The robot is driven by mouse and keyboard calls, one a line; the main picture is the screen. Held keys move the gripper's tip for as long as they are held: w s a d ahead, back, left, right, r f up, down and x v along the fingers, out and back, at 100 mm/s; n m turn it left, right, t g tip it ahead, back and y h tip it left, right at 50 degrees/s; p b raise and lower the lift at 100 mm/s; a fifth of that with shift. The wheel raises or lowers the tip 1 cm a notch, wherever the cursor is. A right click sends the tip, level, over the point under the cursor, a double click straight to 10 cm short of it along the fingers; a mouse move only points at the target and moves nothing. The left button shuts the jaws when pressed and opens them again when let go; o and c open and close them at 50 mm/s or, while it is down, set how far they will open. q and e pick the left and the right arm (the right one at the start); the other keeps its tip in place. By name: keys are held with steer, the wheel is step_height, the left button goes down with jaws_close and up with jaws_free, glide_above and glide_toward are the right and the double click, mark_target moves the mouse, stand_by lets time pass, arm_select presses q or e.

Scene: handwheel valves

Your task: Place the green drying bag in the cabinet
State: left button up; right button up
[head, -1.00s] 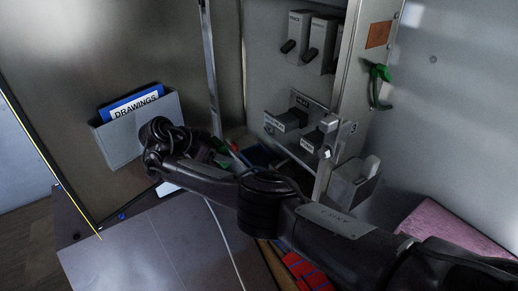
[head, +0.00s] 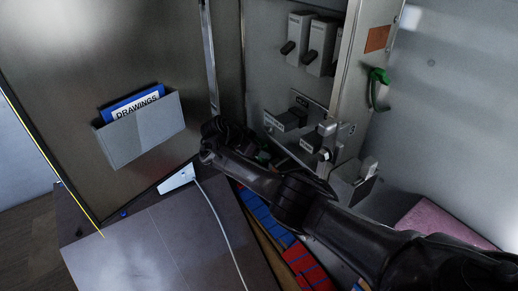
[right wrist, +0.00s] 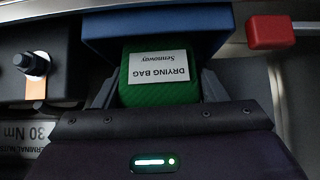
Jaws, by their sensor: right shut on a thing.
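The green drying bag (right wrist: 160,80), with a white "DRYING BAG" label, is between the fingers of my right gripper (right wrist: 158,92) in the right wrist view. The gripper is shut on it. In the head view my right arm reaches across to the cabinet's lower opening. Only a small green patch of the bag (head: 263,157) shows there, and the fingers are mostly hidden behind the arm. The cabinet (head: 265,60) stands open with grey switch units inside. My left gripper is not in view.
A blue block (right wrist: 155,28) lies just beyond the bag, with a red block (right wrist: 270,32) to its right; contact is unclear. A black knob (right wrist: 32,64) is at left. The "DRAWINGS" pocket (head: 140,132) is on the door. The grey worktop (head: 160,245) is largely clear.

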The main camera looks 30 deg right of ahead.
steer(key=y, duration=0.1)
steer(key=r+y+p, duration=0.1)
steer(key=shift+w+d+y+p, duration=0.15)
steer(key=shift+d+y+p, duration=0.15)
steer(key=shift+d, duration=0.1)
steer(key=shift+f, duration=0.8)
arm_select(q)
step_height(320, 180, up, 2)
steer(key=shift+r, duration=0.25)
arm_select(e)
steer(key=shift+a+f, duration=0.1)
steer(key=shift+f, duration=0.05)
steer(key=o, duration=0.8)
steer(key=shift+f, duration=0.1)
steer(key=shift+c, duration=0.2)
steer(key=shift+a+r, duration=0.1)
steer(key=shift+r, duration=0.2)
steer(key=v, duration=0.7)
